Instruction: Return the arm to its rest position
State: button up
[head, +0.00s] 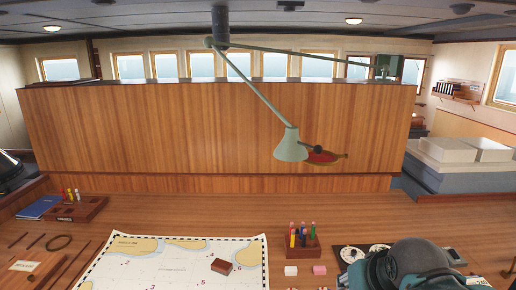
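A rounded dark grey and teal part of my arm (412,264) shows at the bottom right, over the right part of the wooden desk (200,213). It hides part of the desk and of a device with pale dials (350,253) beside it. My gripper is not in view, so I cannot tell whether it is open, shut or holding anything.
A chart (140,262) with a small brown block (221,265) covers the desk's middle left. A pen holder (303,251) stands right of it, near white and pink erasers. A green lamp (290,146) hangs above. A wooden panel (200,125) rises behind.

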jog(key=shift+n+t, duration=0.4)
jog(key=s, duration=0.1)
jog(key=s+a+f, duration=0.1)
jog(key=s+f, duration=0.1)
jog(key=shift+s+a+f, duration=0.1)
jog(key=shift+a+f, duration=0.05)
jog(key=shift+a, duration=0.1)
notch_tip(320, 180, down, 10)
jog(key=b, duration=1)
jog(key=shift+f+b, duration=0.25)
jog(key=shift+b, duration=0.15)
dwell(2.0)
